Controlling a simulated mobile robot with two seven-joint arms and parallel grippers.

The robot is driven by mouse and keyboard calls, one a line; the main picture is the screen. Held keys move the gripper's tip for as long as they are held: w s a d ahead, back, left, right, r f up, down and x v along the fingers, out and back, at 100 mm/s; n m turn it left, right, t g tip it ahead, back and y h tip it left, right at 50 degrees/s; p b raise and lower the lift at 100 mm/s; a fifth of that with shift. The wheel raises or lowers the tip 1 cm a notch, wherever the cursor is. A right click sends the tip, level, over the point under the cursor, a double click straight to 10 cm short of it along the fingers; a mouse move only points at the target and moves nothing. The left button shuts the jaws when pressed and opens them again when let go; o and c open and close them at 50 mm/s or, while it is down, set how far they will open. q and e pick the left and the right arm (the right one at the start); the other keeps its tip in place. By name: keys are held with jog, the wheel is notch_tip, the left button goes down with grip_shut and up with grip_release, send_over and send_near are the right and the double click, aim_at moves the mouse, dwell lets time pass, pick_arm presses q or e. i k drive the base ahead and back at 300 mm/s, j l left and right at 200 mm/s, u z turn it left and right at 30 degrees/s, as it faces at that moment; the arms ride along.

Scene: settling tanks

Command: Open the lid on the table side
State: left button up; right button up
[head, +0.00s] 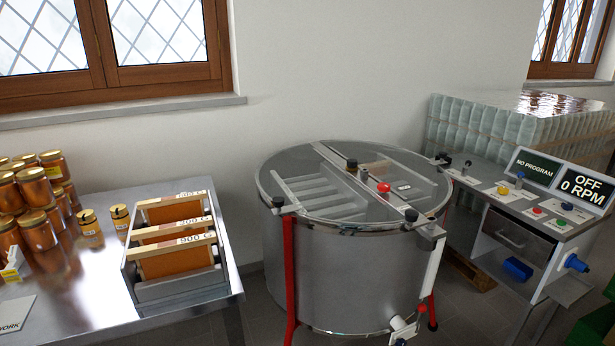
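A large round steel drum (345,265) on red legs stands in the middle of the view. Its top is covered by a clear lid in two halves, split by a metal crossbar (340,162). The table-side half (285,178) is on the left and lies flat and closed; pale slotted racks show through it. The other half (405,165) also lies closed. A black knob (278,201) sits at the left front rim. The steel table (90,300) is left of the drum. Neither of my grippers is in view.
On the table are a rack of honey frames (175,290) and several jars (38,230). A control stand (540,215) reading "OFF 0 RPM" is right of the drum. Stacked glass jars (470,125) stand behind it. A narrow gap separates table and drum.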

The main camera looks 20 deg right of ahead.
aim_at(278, 202)
jog(key=i+z, duration=0.1)
jog(key=z, duration=0.3)
jog(key=i+z, duration=0.1)
jog(key=z, duration=0.35)
jog(key=i+j+z, duration=0.1)
jog(key=z, duration=0.7)
jog(key=i+j, duration=0.05)
jog(key=j, duration=0.05)
